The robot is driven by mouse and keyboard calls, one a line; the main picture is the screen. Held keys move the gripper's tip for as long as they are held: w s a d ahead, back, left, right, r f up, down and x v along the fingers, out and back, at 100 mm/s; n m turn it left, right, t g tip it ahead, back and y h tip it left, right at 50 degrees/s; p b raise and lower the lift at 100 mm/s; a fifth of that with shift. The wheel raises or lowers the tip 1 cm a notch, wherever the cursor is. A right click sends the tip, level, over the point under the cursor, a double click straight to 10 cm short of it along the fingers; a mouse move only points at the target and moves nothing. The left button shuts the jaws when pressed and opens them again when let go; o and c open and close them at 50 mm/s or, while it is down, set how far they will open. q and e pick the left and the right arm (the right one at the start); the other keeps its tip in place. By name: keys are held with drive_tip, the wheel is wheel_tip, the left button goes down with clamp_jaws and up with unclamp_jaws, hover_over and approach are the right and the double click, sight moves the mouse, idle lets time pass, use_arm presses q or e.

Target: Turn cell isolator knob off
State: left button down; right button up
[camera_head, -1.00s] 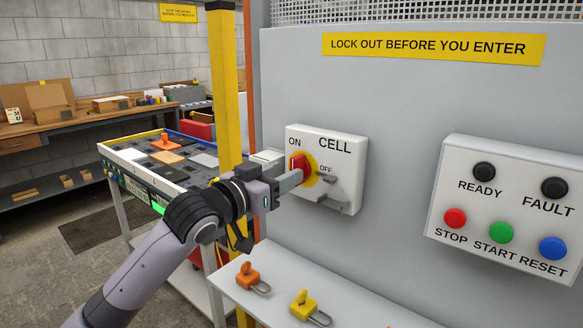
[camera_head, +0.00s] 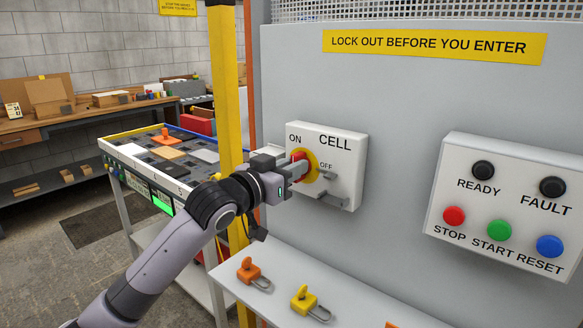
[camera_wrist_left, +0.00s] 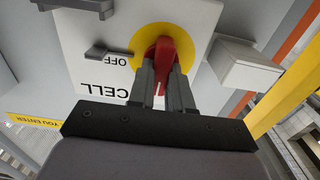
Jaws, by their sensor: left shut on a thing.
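The cell isolator is a white box (camera_head: 345,150) on the grey panel, marked CELL, ON and OFF. Its red knob (camera_wrist_left: 167,50) sits on a yellow disc (camera_wrist_left: 139,40). My left gripper (camera_head: 297,175) is at the box, its two fingers on either side of the knob; in the left wrist view the fingers (camera_wrist_left: 164,80) are shut on the knob's red grip. The head view shows only a small part of the knob (camera_head: 298,157), toward the ON side. My right gripper is not in view.
A grey hasp (camera_head: 335,199) juts from the box's lower edge. A shelf below holds an orange padlock (camera_head: 248,269) and a yellow padlock (camera_head: 304,298). A button panel (camera_head: 505,205) is at the right. A yellow post (camera_head: 225,90) stands behind my left arm.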

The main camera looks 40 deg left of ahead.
use_arm(q)
drive_tip(key=shift+m, duration=0.4)
drive_tip(key=shift+d+f+m, duration=0.1)
drive_tip(key=shift+d+m, duration=0.05)
drive_tip(key=shift+m, duration=4.15)
drive_tip(key=shift+d+f+m, duration=0.1)
drive_tip(key=shift+m, duration=4.2)
drive_tip(key=c, duration=1)
unclamp_jaws()
drive_tip(key=shift+c, duration=0.2)
drive_tip(key=shift+f, duration=0.1)
